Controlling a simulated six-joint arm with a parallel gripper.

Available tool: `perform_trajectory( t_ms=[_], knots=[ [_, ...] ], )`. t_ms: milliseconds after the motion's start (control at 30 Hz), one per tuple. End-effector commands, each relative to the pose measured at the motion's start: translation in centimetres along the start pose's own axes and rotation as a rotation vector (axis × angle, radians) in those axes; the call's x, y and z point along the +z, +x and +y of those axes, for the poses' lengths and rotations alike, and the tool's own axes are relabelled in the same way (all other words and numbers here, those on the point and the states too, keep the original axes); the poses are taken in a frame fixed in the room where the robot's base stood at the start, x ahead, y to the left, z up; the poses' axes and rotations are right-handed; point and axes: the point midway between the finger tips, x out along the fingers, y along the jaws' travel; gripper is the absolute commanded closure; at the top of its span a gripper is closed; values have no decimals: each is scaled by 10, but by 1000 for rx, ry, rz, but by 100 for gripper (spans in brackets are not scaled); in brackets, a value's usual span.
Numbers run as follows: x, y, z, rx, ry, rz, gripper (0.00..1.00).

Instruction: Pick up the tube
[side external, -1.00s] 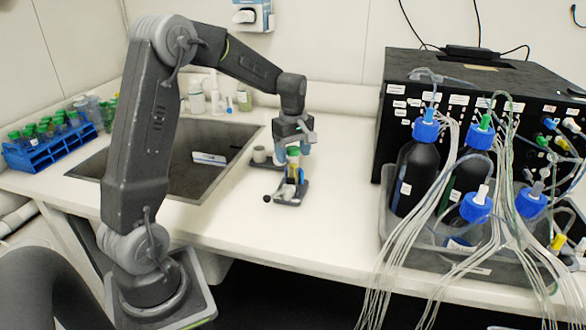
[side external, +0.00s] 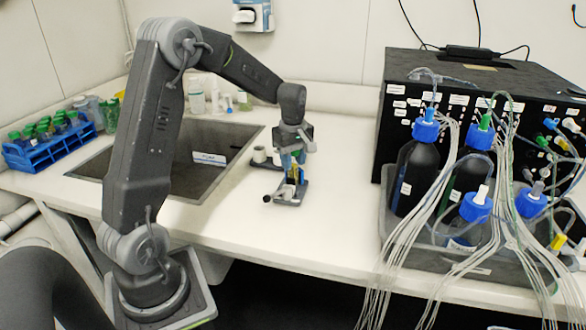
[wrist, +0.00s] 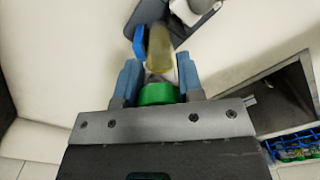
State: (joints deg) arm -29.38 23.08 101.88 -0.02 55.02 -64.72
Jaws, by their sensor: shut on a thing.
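The tube has a green cap (wrist: 158,94) and a yellowish body (wrist: 159,50) in the wrist view. In the side view its lower part (side external: 292,177) stands upright at a small dark stand (side external: 288,198) on the white bench. My gripper (side external: 293,160) points straight down over the tube. Its blue fingers (wrist: 160,68) lie on both sides of the tube, and it is shut on it near the cap. The cap is hidden by my gripper in the side view. I cannot tell whether the tube's bottom touches the stand.
A blue rack (side external: 50,145) of green-capped tubes stands left of the sink (side external: 185,180). Small white cups (side external: 260,154) sit just behind the stand. The bench front is clear.

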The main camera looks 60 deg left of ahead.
Motion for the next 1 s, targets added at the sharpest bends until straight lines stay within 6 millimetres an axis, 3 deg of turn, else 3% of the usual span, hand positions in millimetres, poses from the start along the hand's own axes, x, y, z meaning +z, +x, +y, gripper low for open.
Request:
perform_trajectory(
  t_ms=[367, 567, 867, 1000],
  knots=[
    [0, -4, 0, 2, 0, 1, 89],
    [0, -24, 0, 3, 0, 2, 89],
    [0, -69, 1, 4, 0, 2, 89],
    [15, -72, -17, 0, 2, 0, 89]
  ],
)
